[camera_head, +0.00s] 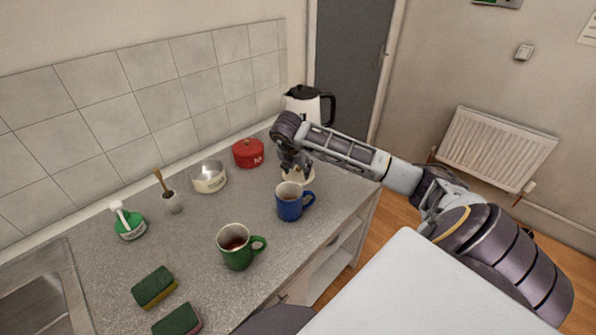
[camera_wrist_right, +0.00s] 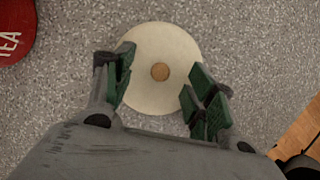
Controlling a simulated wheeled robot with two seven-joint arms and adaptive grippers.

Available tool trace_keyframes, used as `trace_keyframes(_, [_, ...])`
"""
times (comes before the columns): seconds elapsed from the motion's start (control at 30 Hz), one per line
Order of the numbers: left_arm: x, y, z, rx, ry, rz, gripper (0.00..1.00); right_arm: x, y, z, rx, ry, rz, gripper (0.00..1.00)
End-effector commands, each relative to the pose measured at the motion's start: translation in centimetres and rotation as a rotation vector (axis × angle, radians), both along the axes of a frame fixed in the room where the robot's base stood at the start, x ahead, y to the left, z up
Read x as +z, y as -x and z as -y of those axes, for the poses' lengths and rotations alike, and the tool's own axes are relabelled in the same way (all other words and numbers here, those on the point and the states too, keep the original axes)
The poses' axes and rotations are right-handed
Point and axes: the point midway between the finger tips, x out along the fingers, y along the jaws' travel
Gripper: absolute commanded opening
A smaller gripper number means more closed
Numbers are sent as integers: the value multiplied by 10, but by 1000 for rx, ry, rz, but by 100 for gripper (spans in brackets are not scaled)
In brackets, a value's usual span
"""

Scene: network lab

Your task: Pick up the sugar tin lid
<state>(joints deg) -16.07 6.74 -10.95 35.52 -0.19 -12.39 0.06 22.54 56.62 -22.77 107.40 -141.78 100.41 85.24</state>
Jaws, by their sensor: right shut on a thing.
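The sugar tin lid is a round cream disc with a small brown knob, in the middle of the right wrist view (camera_wrist_right: 160,42). In the head view its cream edge shows under my right gripper (camera_head: 296,167), which hides part of it. My right gripper is shut on the lid, with its green-padded fingers (camera_wrist_right: 160,90) at opposite sides and the knob between them. I cannot tell whether the lid is clear of the counter. The cream sugar tin (camera_head: 209,183) stands open to the left. My left gripper is not in view.
A red tea tin (camera_head: 248,153) stands left of my right gripper and a kettle (camera_head: 303,103) behind it. A blue mug (camera_head: 290,206) is close in front. A green mug (camera_head: 236,250), sponges (camera_head: 154,287), a brush holder (camera_head: 173,203) and a green bottle (camera_head: 129,227) stand further left.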

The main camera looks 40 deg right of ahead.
Motion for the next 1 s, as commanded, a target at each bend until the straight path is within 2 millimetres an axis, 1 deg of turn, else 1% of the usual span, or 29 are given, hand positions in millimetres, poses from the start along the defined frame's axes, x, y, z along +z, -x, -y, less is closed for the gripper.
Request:
trace_keyframes(0.03, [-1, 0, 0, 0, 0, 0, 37, -10, 5, -2, 1, -4, -23, 32])
trace_keyframes(0.13, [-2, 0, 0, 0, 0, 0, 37, -6, 5, -2, 2, -4, -24, 31])
trace_keyframes(0.17, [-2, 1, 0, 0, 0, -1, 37, -4, 5, -2, 1, -4, -23, 26])
trace_keyframes(0.2, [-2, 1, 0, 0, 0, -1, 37, -1, 4, -2, 1, -4, -23, 18])
trace_keyframes(0.23, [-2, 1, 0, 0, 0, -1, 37, 2, 4, -2, 1, -3, -23, 13])
trace_keyframes(0.27, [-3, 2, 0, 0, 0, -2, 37, 5, 4, -1, 0, -2, -21, 0])
trace_keyframes(0.53, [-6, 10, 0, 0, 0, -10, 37, 45, 2, -1, 2, -2, -11, 0])
trace_keyframes(0.7, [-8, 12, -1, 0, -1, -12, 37, 68, 2, -1, 2, -2, -8, 0])
trace_keyframes(0.8, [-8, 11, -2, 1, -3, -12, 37, 79, 2, -1, 2, -2, -8, 0])
trace_keyframes(1.0, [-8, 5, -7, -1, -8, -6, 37, 92, 2, -1, 1, -1, -9, 0])
